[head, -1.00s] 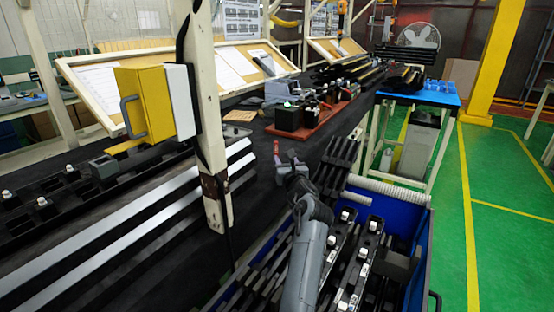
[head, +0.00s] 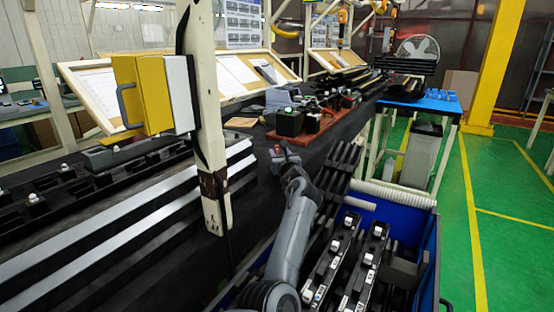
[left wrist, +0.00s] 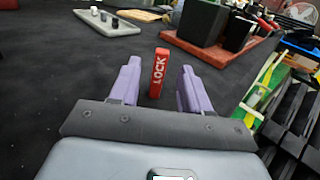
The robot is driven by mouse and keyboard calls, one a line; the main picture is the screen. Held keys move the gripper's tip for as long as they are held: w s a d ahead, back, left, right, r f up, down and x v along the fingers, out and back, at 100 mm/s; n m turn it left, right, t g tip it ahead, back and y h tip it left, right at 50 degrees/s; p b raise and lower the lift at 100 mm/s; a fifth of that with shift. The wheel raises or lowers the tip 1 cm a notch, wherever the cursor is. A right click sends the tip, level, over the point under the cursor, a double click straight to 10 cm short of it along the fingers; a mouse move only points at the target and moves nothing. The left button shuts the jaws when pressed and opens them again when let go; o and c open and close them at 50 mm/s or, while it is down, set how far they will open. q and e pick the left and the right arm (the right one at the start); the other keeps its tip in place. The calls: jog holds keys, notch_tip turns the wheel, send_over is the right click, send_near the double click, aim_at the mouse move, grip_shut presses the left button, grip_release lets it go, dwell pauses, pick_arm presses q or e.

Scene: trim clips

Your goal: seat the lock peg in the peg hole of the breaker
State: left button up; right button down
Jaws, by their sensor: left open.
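The red lock peg (left wrist: 159,72), with LOCK in white letters, stands upright on the dark bench in the left wrist view. It also shows small in the head view (head: 277,149). My left gripper (left wrist: 157,80) is open, with its two purple fingers apart on either side of the peg's line; contact cannot be made out. In the head view my left gripper (head: 287,158) is low over the bench. A black box (head: 289,122) on a red board may be the breaker; I see no peg hole. My right gripper is out of view.
The red board (head: 318,128) carries several dark parts beyond the peg. A grey plate with small pegs (left wrist: 122,21) lies at the upper left of the wrist view. A blue bin (head: 408,222) of black parts is at right. A cream post (head: 208,130) stands at left.

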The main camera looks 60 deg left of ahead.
pick_arm(q)
jog(key=shift+x, duration=0.85)
grip_shut()
jog(key=shift+r, duration=0.15)
